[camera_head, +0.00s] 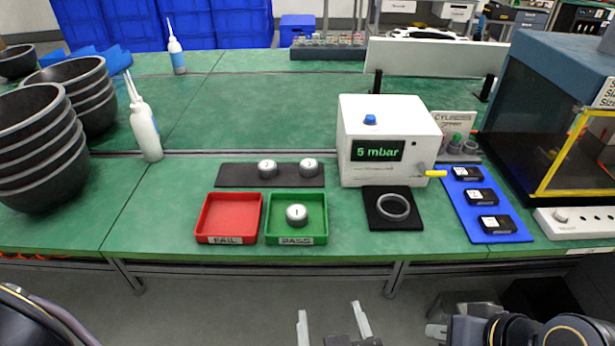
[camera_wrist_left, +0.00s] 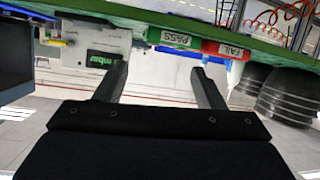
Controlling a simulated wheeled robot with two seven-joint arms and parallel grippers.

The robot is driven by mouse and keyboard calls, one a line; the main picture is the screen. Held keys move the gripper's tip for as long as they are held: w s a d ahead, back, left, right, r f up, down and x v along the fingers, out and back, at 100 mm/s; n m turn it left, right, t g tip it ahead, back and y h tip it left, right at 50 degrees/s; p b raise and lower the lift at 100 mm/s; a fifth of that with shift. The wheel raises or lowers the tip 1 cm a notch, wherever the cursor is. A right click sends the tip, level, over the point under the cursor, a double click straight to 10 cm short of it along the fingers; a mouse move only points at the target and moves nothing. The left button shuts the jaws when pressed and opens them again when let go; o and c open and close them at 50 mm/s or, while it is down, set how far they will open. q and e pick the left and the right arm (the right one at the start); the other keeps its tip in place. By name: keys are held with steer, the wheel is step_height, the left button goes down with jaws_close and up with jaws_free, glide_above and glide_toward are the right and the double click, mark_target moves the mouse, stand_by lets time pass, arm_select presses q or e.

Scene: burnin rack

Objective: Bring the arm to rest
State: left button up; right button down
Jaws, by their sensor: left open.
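My left gripper (camera_head: 332,315) is in the bottom middle of the head view, over the floor in front of the bench's front edge. Its two fingers stand apart with nothing between them. In the left wrist view its fingers (camera_wrist_left: 160,78) are also spread and empty, and the bench shows upside down beyond them. My right gripper (camera_head: 437,331) is at the lower right, partly cut off by the frame and its own arm. I cannot tell how far its fingers are apart.
The green bench (camera_head: 170,215) holds a red FAIL tray (camera_head: 229,237), a green PASS tray (camera_head: 318,235) with one round metal piece (camera_head: 297,214), a white tester (camera_head: 390,115) reading 5 mbar, and a blue mat (camera_head: 482,234) with black parts. Stacked black bowls (camera_head: 40,150) stand left.

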arm_select(q)
steer(key=w+r+g+h, duration=0.2)
steer(key=w+r+h, duration=0.55)
steer(key=w, duration=0.35)
steer(key=s+a+f+g+y, duration=0.1)
steer(key=s+a+f+g, duration=0.35)
steer(key=a, duration=0.75)
steer(key=s+a+f+g+y, duration=0.2)
steer(key=s+a+f, duration=0.5)
steer(key=a, duration=0.6)
step_height(320, 180, up, 14)
steer(key=p, duration=1.2)
steer(key=shift+s+d+f+m, duration=0.2)
steer(key=shift+s+d+m, duration=0.1)
steer(key=shift+d, duration=0.15)
steer(key=shift+h, duration=0.25)
